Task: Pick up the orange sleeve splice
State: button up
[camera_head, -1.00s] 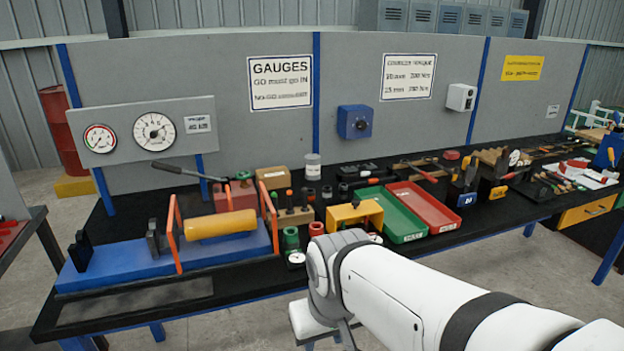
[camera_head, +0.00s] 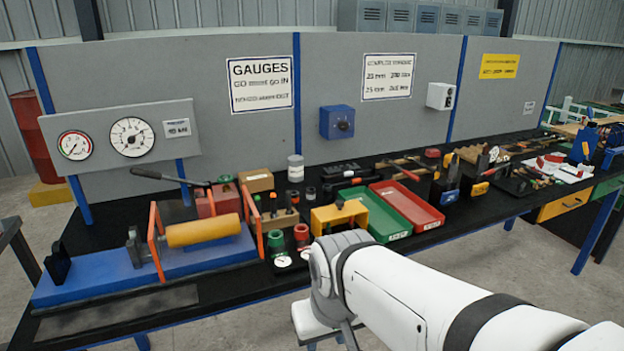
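No part that I can clearly identify as the orange sleeve splice shows in the camera_head view. The nearest match in colour is a yellow-orange cylinder (camera_head: 203,230), lying level between two orange upright frames on a long blue fixture (camera_head: 110,276) at the left of the bench. I cannot tell whether it is the splice. Small orange parts among the tools at the right of the bench are too small to tell apart. My white arm reaches in from the lower right and ends in front of the bench's front edge. My gripper's fingers do not show.
The black bench (camera_head: 225,285) is crowded. A yellow block (camera_head: 340,215), a green tray (camera_head: 375,213) and a red tray (camera_head: 407,205) sit mid-bench. Small red and green gauges stand left of my arm. A grey panel (camera_head: 400,115) with signs closes the back.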

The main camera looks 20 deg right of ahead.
aim_at(380, 176)
jog(key=z, duration=2.65)
jog(key=i, duration=2.7)
jog(key=u, duration=4.5)
jog(key=i, duration=0.15)
jog(key=z, duration=1.2)
